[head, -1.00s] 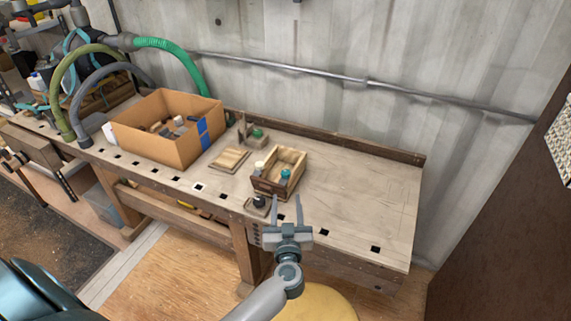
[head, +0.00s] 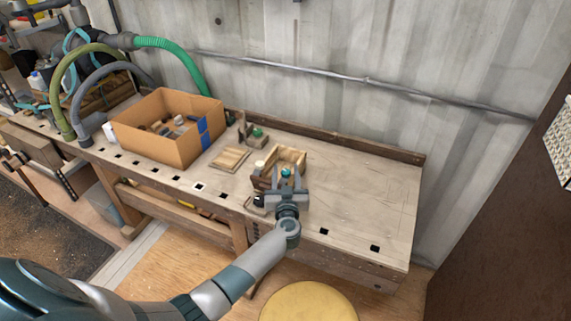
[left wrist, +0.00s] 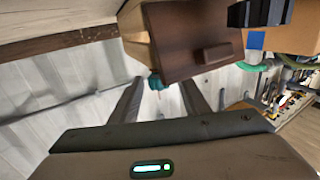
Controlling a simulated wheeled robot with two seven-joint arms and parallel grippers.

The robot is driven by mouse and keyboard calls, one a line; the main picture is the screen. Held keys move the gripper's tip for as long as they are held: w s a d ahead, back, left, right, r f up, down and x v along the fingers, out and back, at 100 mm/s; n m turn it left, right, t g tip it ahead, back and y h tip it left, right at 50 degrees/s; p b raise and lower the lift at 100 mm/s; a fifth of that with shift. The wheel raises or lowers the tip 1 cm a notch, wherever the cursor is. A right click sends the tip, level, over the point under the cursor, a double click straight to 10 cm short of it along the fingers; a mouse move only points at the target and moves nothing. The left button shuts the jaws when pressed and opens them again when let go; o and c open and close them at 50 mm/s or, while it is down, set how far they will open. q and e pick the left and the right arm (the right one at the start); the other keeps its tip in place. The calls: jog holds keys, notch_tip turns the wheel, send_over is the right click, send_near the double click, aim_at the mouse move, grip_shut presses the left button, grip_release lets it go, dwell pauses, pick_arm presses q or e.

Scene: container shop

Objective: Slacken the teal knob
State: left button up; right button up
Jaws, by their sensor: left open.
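The teal knob (head: 286,171) sits on the front of a small open wooden box (head: 292,153) on the workbench. In the left wrist view the knob (left wrist: 155,82) shows beside the box's dark brown panel (left wrist: 190,40). My left gripper (head: 287,177) is open, its fingers pointing at the box with the knob between or just beyond their tips. In the left wrist view the fingertips (left wrist: 163,85) stand on either side of the knob, nearer it on the left. Contact cannot be made out. My right gripper is out of view.
A cream knob (head: 259,164) is left of the teal one, and a black-knobbed piece (head: 259,200) lies near the bench edge. A green-knobbed fixture (head: 256,133), a wooden slat piece (head: 230,158) and a cardboard box (head: 160,145) stand left. The bench's right side (head: 365,190) is clear.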

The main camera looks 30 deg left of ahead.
pick_arm(q)
jog(key=x, duration=0.4)
jog(key=shift+w+a, duration=0.1)
jog(key=shift+w, duration=0.1)
jog(key=c, duration=1.1)
